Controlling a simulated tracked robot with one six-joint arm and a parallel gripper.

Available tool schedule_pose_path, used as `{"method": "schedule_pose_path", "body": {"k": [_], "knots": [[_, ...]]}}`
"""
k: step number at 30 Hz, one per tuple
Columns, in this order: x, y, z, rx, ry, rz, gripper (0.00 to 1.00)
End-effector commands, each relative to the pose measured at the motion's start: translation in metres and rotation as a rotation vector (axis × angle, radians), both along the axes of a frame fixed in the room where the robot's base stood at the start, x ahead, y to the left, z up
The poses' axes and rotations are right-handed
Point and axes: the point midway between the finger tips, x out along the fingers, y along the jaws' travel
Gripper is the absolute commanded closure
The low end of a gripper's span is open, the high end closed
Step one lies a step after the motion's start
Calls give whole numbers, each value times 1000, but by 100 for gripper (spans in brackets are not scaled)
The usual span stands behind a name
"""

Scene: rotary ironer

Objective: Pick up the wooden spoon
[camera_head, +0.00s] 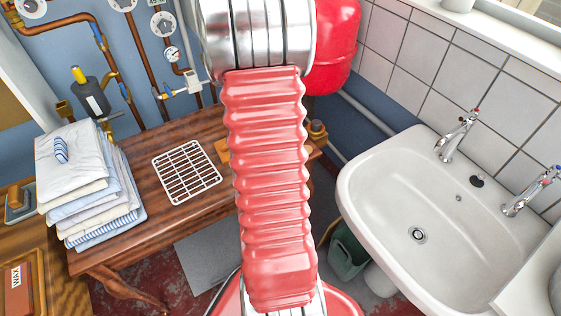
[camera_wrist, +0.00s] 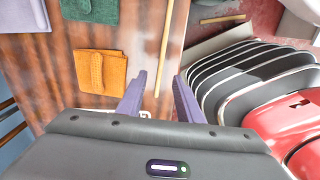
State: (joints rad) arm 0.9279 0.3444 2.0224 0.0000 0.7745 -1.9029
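In the wrist view, a thin, light wooden stick (camera_wrist: 165,45), which looks like the wooden spoon's handle, lies on the brown table near its edge. It runs from the top of the picture down toward my gripper. I cannot make out a spoon bowl. My gripper (camera_wrist: 160,88) is open, its two purple fingers apart, with the stick's near end showing between the fingertips. I cannot tell the height between fingers and stick. In the head view I cannot make out the spoon or my gripper; my arm covers the middle.
An orange pad (camera_wrist: 100,72) and a dark green pad (camera_wrist: 92,10) lie left of the stick. Another thin stick (camera_wrist: 222,18) lies beyond the table edge. The table also holds a white wire rack (camera_head: 187,172) and folded laundry (camera_head: 88,185). A sink (camera_head: 440,205) stands at right.

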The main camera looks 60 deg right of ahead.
Motion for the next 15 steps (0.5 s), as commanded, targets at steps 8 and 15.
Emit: {"method": "schedule_pose_path", "body": {"k": [8, 15], "knots": [[0, 1, -31, 1, 1, 0, 67], [0, 0, -32, 0, 0, 0, 67]]}}
